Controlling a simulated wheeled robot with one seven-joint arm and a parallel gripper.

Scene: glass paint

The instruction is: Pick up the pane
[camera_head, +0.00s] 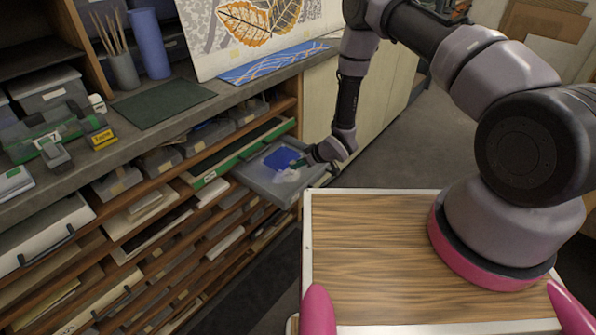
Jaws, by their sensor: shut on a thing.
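A blue pane (279,159) lies or is held over a grey, shallow tray (262,183) that juts out from the shelf rack. My gripper (300,164) reaches in from the right, over the tray, at the pane's right edge. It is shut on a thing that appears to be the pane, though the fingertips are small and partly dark. I cannot tell whether the pane is clear of the tray floor. A pale patch (288,176) shows in the tray below the gripper.
The shelf rack (150,235) holds several drawers, boxes and sheets. The counter (215,86) above carries a green mat (164,102), a brush cup (124,71) and a leaf picture (258,30). My wood-topped base is in front. Open floor (400,150) lies to the right.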

